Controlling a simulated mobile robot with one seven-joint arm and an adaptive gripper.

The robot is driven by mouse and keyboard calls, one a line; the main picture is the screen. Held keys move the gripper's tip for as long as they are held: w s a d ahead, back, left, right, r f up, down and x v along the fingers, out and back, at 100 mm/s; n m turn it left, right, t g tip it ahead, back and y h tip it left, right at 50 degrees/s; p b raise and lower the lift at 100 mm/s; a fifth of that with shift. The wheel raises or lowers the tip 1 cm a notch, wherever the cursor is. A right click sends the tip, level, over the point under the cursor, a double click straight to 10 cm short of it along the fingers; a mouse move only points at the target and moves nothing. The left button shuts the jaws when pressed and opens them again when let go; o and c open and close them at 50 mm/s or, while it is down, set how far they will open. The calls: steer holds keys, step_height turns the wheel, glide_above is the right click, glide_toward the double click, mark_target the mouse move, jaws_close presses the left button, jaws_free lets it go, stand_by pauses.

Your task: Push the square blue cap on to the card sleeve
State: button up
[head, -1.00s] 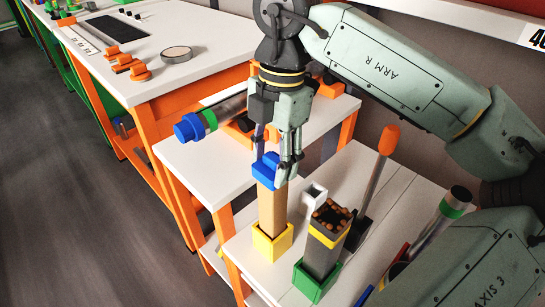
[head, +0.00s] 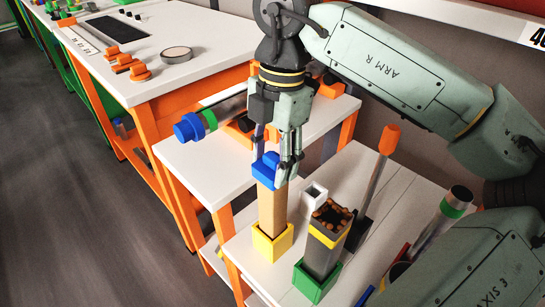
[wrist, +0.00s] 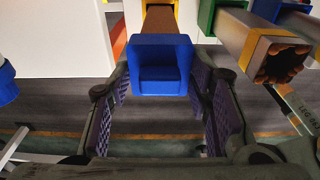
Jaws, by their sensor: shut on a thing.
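The square blue cap (head: 265,166) is at the top of the tan card sleeve (head: 271,208). The sleeve stands upright in a yellow square holder (head: 272,243). My gripper (head: 281,160) points down and is shut on the blue cap. In the wrist view the cap (wrist: 160,64) sits between the two purple-padded fingers (wrist: 162,95), with the brown sleeve (wrist: 159,18) directly behind it. The fingers hide part of the cap's side in the head view. I cannot tell how far the cap is seated over the sleeve's end.
A blue-capped cylinder (head: 190,127) lies on the white shelf at left.

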steer(key=o, duration=0.9)
steer(key=shift+r, duration=0.1)
step_height(320, 180, up, 12)
steer(key=w+d, duration=0.1)
